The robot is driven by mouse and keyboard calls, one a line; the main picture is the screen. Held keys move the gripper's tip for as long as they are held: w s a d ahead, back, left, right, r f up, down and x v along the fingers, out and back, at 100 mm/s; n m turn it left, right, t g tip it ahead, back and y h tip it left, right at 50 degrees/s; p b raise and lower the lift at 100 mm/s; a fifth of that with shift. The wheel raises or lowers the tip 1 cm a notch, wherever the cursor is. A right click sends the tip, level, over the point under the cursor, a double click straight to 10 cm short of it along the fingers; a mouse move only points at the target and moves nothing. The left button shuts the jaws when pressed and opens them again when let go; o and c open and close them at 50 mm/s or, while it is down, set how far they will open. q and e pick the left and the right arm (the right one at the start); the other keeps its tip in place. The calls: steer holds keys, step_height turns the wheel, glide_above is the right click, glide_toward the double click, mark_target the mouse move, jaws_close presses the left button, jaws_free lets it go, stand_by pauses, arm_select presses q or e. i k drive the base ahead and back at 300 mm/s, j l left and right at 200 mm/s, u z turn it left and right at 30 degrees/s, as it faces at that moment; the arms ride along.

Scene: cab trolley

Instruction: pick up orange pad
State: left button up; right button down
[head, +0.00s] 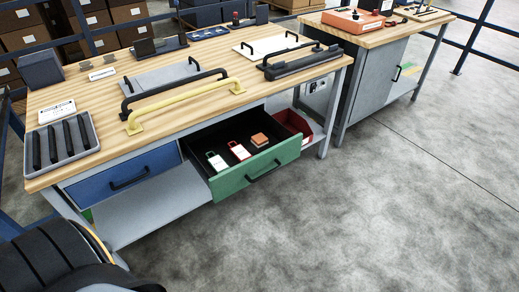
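The orange pad (259,140) is a small block lying in the open green-fronted drawer (256,171), toward its right side. The drawer is pulled out below the front edge of the wooden workbench. A red-and-white tag (239,151) lies left of the pad, and a white tag (216,161) lies further left. Nothing covers the pad from this view. Neither my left gripper nor my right gripper is in view.
A yellow handle bar (185,104) and black handles stand on the workbench (105,158) above the drawer. The blue drawer (122,175) beside it is shut. A red bin (297,127) stands to the right. Open concrete floor (350,220) lies in front.

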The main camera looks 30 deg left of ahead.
mark_target(258, 141)
steer(key=u, duration=3.55)
steer(key=z, duration=2.55)
steer(key=i+l, duration=0.2)
steer(key=l, duration=0.15)
steer(key=i+l, duration=0.25)
steer(key=l, duration=0.15)
steer(key=i+l+u, duration=0.1)
steer(key=l, duration=0.25)
steer(key=i+l, duration=0.3)
steer(key=l, duration=0.1)
